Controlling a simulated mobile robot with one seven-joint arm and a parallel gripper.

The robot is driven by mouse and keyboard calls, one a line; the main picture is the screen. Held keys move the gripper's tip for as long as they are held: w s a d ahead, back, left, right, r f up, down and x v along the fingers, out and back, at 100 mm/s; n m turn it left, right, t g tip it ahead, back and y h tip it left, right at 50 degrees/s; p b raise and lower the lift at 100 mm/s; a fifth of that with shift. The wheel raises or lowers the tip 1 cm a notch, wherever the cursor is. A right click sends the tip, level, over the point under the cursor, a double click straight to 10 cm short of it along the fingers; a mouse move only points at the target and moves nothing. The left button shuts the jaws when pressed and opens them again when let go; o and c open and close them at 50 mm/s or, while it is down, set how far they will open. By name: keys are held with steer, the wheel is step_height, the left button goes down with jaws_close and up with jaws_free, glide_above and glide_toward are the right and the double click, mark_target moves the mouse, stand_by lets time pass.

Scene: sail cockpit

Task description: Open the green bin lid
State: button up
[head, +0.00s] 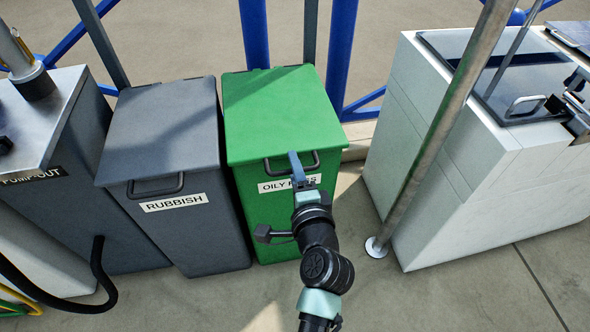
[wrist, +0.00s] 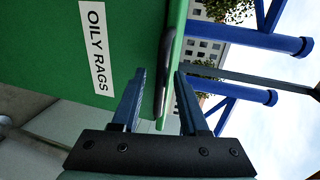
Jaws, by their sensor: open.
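The green bin (head: 268,205) stands upright with its green lid (head: 280,108) closed flat on top. Its front has a white "OILY RAGS" label (head: 275,185), which also shows in the wrist view (wrist: 96,45). A dark bar handle (head: 307,165) is on the front edge of the lid. My gripper (head: 295,155) is in front of this handle and partly hides it. In the wrist view, my gripper (wrist: 160,72) is open. The lid edge and the dark handle (wrist: 166,85) lie between its two blue fingers, with no clear contact.
A grey "RUBBISH" bin (head: 165,130) stands close on the left. Further left is a grey pump-out cabinet (head: 60,130). A metal pole (head: 435,130) and a white cabinet (head: 450,150) stand on the right. Blue posts (head: 341,45) rise behind the bins. Floor in front is open.

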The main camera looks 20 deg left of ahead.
steer(key=shift+c, duration=0.3)
jaws_close()
stand_by(1.2)
